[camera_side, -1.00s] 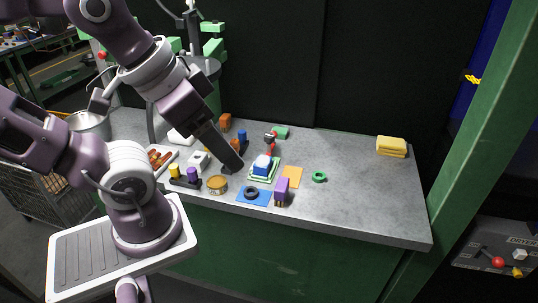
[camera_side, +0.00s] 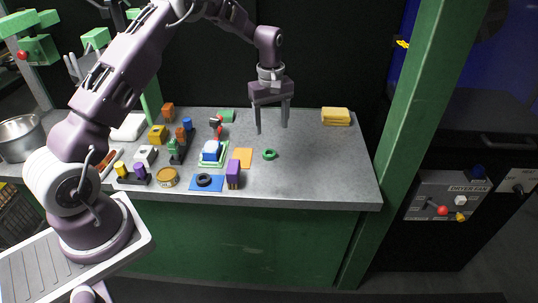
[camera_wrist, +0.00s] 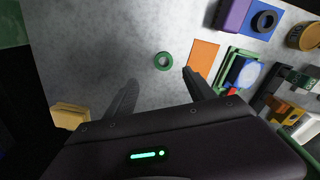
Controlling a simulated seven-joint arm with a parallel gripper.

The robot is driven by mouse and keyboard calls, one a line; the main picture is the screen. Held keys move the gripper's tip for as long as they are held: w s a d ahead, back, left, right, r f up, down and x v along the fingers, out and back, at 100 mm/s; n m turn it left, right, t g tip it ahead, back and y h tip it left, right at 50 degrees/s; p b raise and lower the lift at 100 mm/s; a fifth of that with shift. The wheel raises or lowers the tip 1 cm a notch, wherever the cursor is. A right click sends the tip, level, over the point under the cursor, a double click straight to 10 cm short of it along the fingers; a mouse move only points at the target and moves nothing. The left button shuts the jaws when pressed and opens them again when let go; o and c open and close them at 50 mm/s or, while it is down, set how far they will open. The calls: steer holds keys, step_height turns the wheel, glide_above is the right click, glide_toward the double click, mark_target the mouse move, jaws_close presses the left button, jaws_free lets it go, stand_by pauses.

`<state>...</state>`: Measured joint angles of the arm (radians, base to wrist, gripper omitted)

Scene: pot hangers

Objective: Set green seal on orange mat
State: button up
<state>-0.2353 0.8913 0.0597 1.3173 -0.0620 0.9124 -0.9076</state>
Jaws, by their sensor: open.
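The green seal (camera_side: 269,155), a small ring, lies flat on the grey table. It also shows in the wrist view (camera_wrist: 164,61), ahead of my fingers and between their lines. The orange mat (camera_side: 242,157) is a flat bare rectangle just left of the seal in the side view. In the wrist view the mat (camera_wrist: 202,58) is to the right of the seal, partly behind a finger. The seal and mat are apart. My gripper (camera_side: 272,130) is open and empty, pointing down above the table near the seal. Its two fingers (camera_wrist: 160,85) are spread.
A purple block (camera_side: 233,174) stands by the mat's front edge. A blue mat (camera_side: 207,183) bears a black ring. A green tray with a blue-and-white thing (camera_side: 211,152) is left of the orange mat. Yellow sponges (camera_side: 335,116) lie at the back right. The right tabletop is clear.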

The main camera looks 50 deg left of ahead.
steer(key=shift+n, duration=0.3)
steer(key=f, duration=0.9)
steer(key=shift+s+a+f, duration=0.2)
steer(key=shift+s+f, duration=0.05)
steer(key=shift+f, duration=0.15)
jaws_close()
steer(key=shift+r, duration=0.15)
step_height(320, 180, up, 9)
steer(key=n, duration=0.5)
glide_above(242, 158)
step_height(242, 158, down, 9)
steer(key=shift+a+r, duration=0.1)
steer(key=shift+r, duration=0.05)
